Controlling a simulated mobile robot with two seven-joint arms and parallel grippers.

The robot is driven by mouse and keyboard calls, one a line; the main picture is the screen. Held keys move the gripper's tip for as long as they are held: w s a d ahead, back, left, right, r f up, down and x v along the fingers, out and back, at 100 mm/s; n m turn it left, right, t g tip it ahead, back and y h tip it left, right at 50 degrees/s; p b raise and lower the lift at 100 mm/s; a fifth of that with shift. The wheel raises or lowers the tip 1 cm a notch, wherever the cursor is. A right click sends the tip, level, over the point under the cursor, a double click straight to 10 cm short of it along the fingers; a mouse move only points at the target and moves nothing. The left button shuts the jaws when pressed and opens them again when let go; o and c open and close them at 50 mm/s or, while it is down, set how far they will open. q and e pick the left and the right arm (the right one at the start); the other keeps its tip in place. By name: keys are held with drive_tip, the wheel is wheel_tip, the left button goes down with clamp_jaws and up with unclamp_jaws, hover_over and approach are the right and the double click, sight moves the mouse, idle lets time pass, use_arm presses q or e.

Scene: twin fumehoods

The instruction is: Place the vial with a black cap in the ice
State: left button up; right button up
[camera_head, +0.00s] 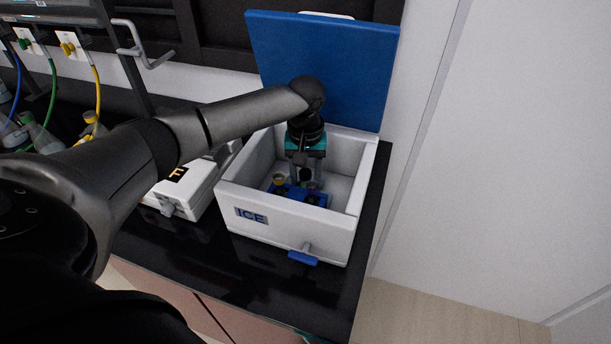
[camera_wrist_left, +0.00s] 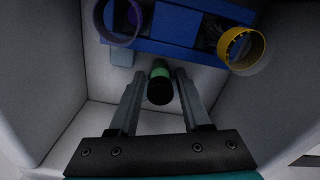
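The vial with a black cap (camera_wrist_left: 160,90) shows end-on in the left wrist view, with a green band behind its dark cap. In the head view my left gripper (camera_head: 305,174) points down inside the white ICE box (camera_head: 290,226), at the blue rack (camera_head: 290,190). The rack also shows in the wrist view (camera_wrist_left: 170,28), just beyond the vial. How far the vial sits in the rack is hidden. My right gripper is not in view.
A yellow-ringed vial (camera_wrist_left: 242,46) and a purple-ringed vial (camera_wrist_left: 120,20) stand in the rack on either side. The box's blue lid (camera_head: 325,65) is open at the back. A white case marked F (camera_head: 180,195) stands close to the left.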

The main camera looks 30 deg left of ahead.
sight(306, 172)
use_arm(q)
drive_tip(key=shift+o, duration=1)
drive_tip(key=shift+r, duration=0.15)
wheel_tip(306, 172, up, 12)
drive_tip(key=p, duration=0.1)
drive_tip(key=shift+p, duration=0.3)
drive_tip(key=shift+c, duration=0.3)
